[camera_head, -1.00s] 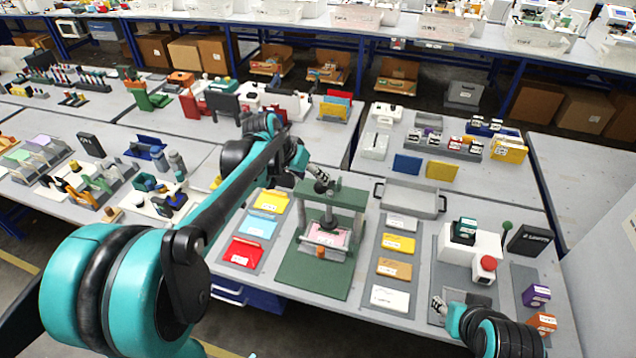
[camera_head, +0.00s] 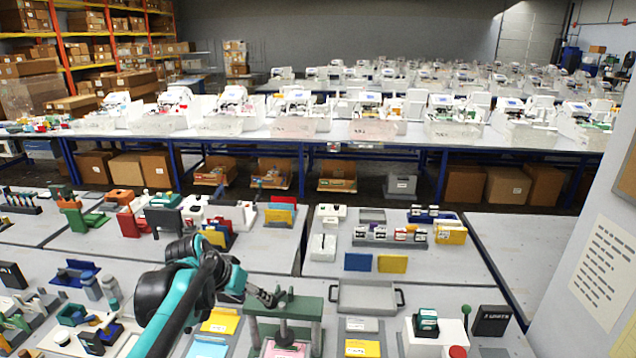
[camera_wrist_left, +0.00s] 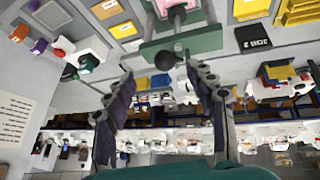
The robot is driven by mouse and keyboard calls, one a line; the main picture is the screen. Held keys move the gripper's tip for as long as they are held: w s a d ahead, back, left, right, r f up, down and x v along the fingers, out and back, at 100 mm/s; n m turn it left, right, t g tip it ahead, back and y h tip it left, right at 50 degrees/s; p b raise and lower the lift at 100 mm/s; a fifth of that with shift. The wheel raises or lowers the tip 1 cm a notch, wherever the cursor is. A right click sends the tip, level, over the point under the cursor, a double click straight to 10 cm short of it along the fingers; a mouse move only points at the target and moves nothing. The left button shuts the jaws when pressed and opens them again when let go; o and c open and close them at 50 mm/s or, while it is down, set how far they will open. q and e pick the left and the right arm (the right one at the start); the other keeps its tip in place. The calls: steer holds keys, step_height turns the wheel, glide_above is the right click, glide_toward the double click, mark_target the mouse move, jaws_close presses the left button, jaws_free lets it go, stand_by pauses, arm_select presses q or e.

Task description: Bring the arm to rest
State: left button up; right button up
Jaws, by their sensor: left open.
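My left arm reaches in from the left in the head view, with its gripper (camera_head: 264,297) at the upper left of the green press (camera_head: 300,306). In the left wrist view the two dark fingers (camera_wrist_left: 160,78) are spread wide with nothing held between them. A dark round knob (camera_wrist_left: 165,61) at the green press (camera_wrist_left: 205,42) shows between and beyond the fingertips; I cannot tell the exact gap. A pink piece (camera_head: 285,349) lies inside the press, cut off by the lower edge of the head view. My right gripper is not in view.
A grey tray (camera_head: 366,296) stands right of the press. Yellow (camera_head: 220,321) and blue (camera_head: 208,348) cards lie to its left. A white unit with a red button (camera_head: 457,351) is farther right.

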arm_select(q)
steer(key=s+d+f+n+t+y+b, duration=0.1)
steer(key=s+d+f+n+y+b, duration=0.1)
steer(key=s+f+b, duration=1.2)
steer(key=s+f, duration=0.8)
steer(key=shift+d+f+t+y, duration=0.25)
steer(key=shift+t+y, duration=0.05)
steer(key=shift+y, duration=0.1)
steer(key=shift+s, duration=0.1)
